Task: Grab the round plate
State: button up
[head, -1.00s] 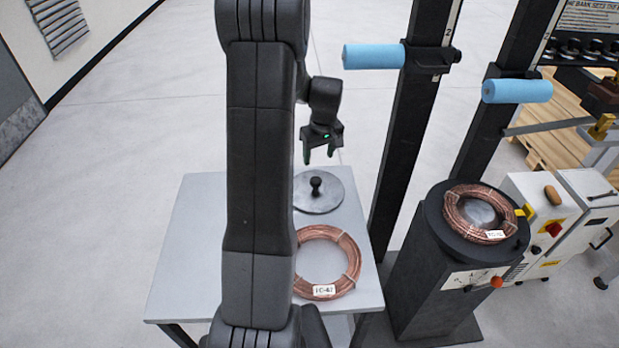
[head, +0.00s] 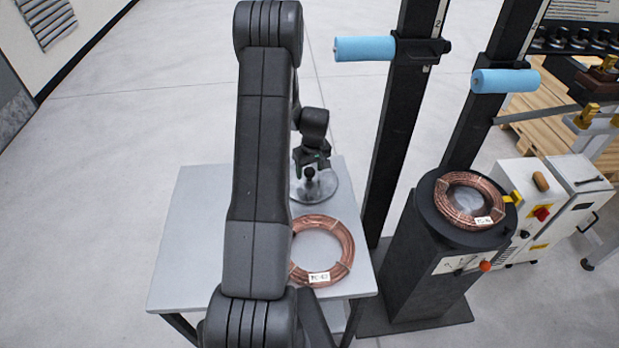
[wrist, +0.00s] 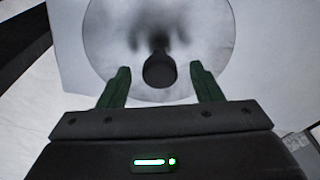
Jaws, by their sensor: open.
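The round plate (head: 325,188) is a grey metal disc with a black knob at its centre. It lies on the far part of the grey table (head: 195,240). My gripper (head: 312,170) is above the plate, at the knob, with its fingers open. In the wrist view the plate (wrist: 110,45) fills the upper middle. The black knob (wrist: 159,71) shows between and slightly beyond the two green fingertips of my gripper (wrist: 160,75), with gaps on both sides. My arm hides part of the table in the head view.
A copper tube coil (head: 345,245) with a white tag lies on the table nearer me, beside the plate. A second coil (head: 450,203) lies on a dark stand to the right. Dark posts with blue padded arms (head: 365,48) rise just right of the table.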

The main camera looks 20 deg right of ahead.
jog(key=shift+w+f, duration=0.2)
jog(key=shift+f, duration=0.75)
jog(key=shift+c, duration=0.5)
jog(key=c, duration=1.1)
grip_shut()
jog(key=shift+r, duration=0.15)
